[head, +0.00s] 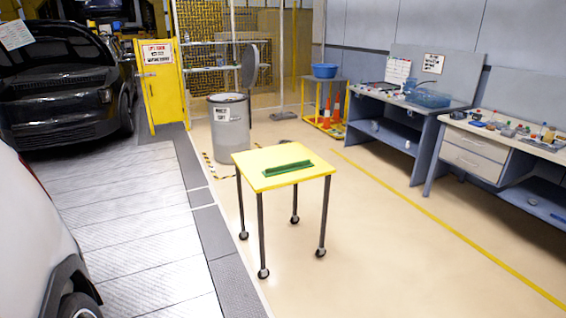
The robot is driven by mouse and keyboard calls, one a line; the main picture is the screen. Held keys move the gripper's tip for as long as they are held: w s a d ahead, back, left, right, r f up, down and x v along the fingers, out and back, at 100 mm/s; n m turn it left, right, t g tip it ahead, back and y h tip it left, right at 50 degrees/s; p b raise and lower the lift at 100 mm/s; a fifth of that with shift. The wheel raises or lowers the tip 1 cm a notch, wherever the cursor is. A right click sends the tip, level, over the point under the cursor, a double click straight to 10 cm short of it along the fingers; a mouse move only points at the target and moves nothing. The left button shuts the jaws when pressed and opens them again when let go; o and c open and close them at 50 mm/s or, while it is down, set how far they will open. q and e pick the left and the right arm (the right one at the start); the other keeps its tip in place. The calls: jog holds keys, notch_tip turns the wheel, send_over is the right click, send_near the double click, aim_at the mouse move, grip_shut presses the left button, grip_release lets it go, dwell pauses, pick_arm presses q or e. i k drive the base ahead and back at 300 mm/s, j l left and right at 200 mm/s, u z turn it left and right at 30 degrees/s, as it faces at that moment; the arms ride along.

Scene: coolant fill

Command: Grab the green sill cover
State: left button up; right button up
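The green sill cover (288,168) is a long, narrow strip. It lies flat on the yellow top of a small wheeled table (307,181), near the middle of the head view. Nothing is touching it apart from the table top. Neither of my grippers shows in the head view, so I cannot see their state.
A grey waste bin (229,128) stands behind the table. A white car (30,240) is at the left front and a black car (62,85) at the back left. Workbenches (490,160) line the right wall. The floor (390,260) right of the table is clear.

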aim_at(285, 168)
jog(key=i+j, duration=0.4)
jog(key=i, duration=0.2)
jog(key=i+j, duration=0.4)
jog(key=i, duration=0.2)
jog(key=z, duration=0.05)
